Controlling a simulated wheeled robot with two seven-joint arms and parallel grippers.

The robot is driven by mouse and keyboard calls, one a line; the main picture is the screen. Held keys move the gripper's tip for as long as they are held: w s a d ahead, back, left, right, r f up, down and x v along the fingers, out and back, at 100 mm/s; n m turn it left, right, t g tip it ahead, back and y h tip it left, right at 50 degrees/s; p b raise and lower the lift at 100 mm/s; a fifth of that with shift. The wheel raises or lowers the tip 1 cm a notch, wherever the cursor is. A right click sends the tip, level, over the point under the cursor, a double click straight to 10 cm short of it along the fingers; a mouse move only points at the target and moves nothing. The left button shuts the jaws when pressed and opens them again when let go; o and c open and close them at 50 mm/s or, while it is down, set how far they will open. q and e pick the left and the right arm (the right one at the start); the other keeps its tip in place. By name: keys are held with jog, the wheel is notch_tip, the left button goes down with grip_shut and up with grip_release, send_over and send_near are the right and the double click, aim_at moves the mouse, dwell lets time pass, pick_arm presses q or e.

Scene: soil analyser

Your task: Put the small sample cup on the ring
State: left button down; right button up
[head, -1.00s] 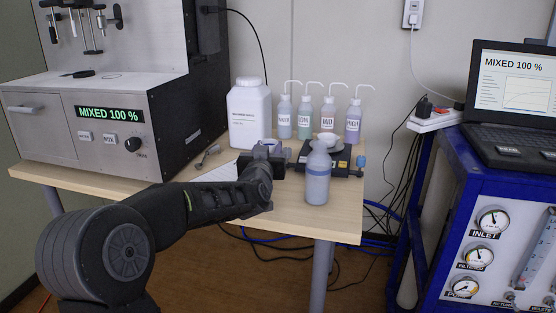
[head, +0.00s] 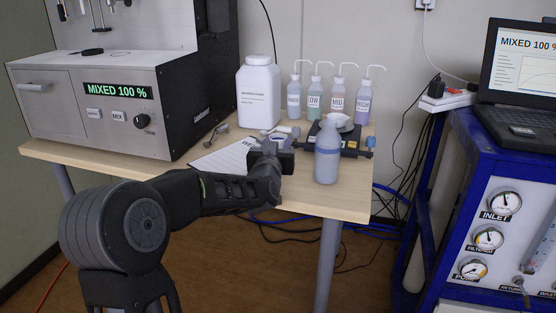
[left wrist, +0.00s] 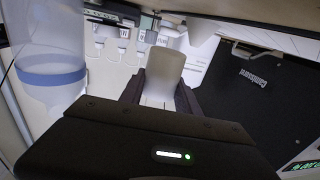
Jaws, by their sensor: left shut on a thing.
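My left gripper (head: 270,158) is above the front part of the table, left of a squeeze bottle. In the left wrist view its fingers (left wrist: 160,92) are shut on a small whitish cup (left wrist: 165,70), which stands out between them. In the head view the cup is mostly hidden by the gripper. A flat dark ring-like part (head: 87,51) lies on the ledge of the analyser (head: 120,112), below the hanging probes; it is too small to be sure it is the ring. My right gripper is not in view.
The blue-banded bottle (head: 327,155) stands close right of the gripper. Behind are a balance (head: 355,143) with a white dish (head: 341,122), a white jug (head: 258,95) and several wash bottles (head: 336,95). A paper sheet (head: 222,158) and a spoon-like tool (head: 216,133) lie left.

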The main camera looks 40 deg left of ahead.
pick_arm(q)
jog(key=shift+f+b, duration=0.75)
jog(key=shift+f, duration=1.75)
jog(key=shift+f, duration=0.2)
jog(key=c, duration=0.9)
grip_release()
jog(key=shift+r, duration=0.1)
jog(key=shift+r, duration=0.1)
